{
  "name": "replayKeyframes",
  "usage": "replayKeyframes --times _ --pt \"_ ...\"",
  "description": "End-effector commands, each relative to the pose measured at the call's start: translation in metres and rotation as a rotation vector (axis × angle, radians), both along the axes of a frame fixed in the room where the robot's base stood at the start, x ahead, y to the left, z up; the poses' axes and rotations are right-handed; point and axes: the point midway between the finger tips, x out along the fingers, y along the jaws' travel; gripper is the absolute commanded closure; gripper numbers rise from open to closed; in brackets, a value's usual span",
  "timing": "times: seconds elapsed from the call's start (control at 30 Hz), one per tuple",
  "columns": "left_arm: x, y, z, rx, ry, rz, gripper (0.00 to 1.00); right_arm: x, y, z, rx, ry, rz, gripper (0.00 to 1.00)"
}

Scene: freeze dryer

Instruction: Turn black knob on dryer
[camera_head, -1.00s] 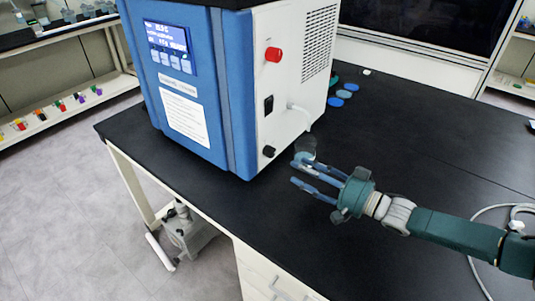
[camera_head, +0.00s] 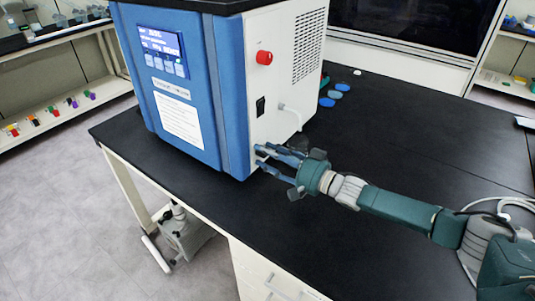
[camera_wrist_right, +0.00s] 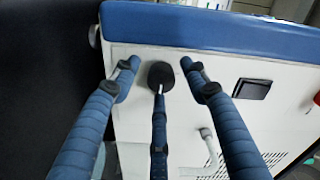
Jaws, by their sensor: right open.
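The blue and white freeze dryer (camera_head: 190,85) stands on a black table (camera_head: 400,130). My right gripper (camera_head: 260,158) is at the lower part of its white side panel, and its fingers hide the black knob in the head view. In the right wrist view the black knob (camera_wrist_right: 160,73) shows on the white panel. The open right gripper (camera_wrist_right: 160,66) has a blue finger on each side of it, with gaps between. A third finger comes up from below and overlaps the knob's lower edge; I cannot tell whether it touches. My left gripper is not in view.
A red knob (camera_head: 264,58) and a black switch (camera_head: 260,107) sit higher on the panel. A white hose fitting (camera_head: 290,112) sticks out near the fingers. Blue discs (camera_head: 335,92) lie behind the dryer. The table to the right is mostly clear.

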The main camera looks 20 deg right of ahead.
Motion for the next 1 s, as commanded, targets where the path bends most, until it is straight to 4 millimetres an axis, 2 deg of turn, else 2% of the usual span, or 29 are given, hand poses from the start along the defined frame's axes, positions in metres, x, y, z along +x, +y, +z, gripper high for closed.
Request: replayKeyframes --times 0.13,0.37,0.73,1.0 --pt "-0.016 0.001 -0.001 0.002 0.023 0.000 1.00 0.000 0.000 0.000 0.000 0.000 0.000 0.55" --pt "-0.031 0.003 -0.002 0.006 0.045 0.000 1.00 0.000 0.000 0.000 0.001 -0.001 0.001 1.00" --pt "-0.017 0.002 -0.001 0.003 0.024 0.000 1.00 0.000 0.000 0.000 -0.038 -0.031 -0.001 1.00" --pt "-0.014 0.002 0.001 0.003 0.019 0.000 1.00 -0.001 -0.001 0.000 -0.178 -0.138 0.000 1.00"
